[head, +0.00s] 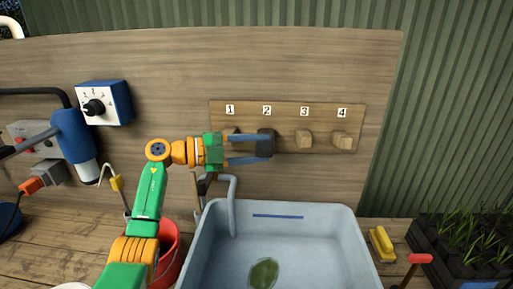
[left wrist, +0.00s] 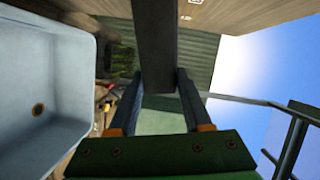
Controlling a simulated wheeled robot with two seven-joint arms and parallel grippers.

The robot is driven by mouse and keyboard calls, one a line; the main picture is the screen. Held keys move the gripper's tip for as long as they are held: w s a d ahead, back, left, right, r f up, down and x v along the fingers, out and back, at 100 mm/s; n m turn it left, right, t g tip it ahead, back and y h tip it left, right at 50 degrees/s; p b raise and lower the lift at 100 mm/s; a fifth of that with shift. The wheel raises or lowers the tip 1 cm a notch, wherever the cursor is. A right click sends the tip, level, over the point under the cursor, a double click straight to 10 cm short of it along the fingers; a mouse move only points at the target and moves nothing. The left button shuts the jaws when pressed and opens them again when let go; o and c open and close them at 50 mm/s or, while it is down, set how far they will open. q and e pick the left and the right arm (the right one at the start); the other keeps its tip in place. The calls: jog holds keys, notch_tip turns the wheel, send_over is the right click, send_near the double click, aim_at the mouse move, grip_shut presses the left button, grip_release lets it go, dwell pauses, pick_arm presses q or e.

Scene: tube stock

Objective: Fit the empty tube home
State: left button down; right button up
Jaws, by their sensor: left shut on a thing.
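A dark tube (head: 265,142) is at the numbered wooden rail (head: 285,112), below the label 2. My left gripper (head: 262,147) reaches in from the left and is shut on the tube. In the left wrist view the tube (left wrist: 155,45) shows as a long dark bar between my fingertips (left wrist: 157,78). It covers the block under label 2, so I cannot tell whether it is seated on it or only in front of it. The wooden blocks under labels 3 (head: 304,139) and 4 (head: 342,141) are bare. My right gripper is not in view.
A pale basin (head: 340,222) lies below the rail, with a tap pipe (head: 232,200) at its left. A red bucket (head: 168,262) stands left of it. A yellow brush (head: 381,243) and a black tray of seedlings (head: 450,262) are to the right.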

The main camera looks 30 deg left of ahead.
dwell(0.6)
pick_arm(q)
jog(key=shift+w+a+f+p, duration=0.1)
jog(key=shift+w+a+p, duration=0.15)
jog(key=shift+w+p, duration=0.3)
jog(key=shift+w+a+f+p, duration=0.1)
jog(key=shift+w+a+p, duration=0.1)
jog(key=shift+w+p, duration=0.25)
dwell(0.3)
jog(key=shift+w+a, duration=0.1)
jog(key=shift+w, duration=0.15)
jog(key=shift+w+a+f, duration=0.15)
jog(key=shift+w+a, duration=0.05)
jog(key=shift+w, duration=0.2)
dwell(0.8)
jog(key=shift+f, duration=0.1)
dwell(1.0)
dwell(0.3)
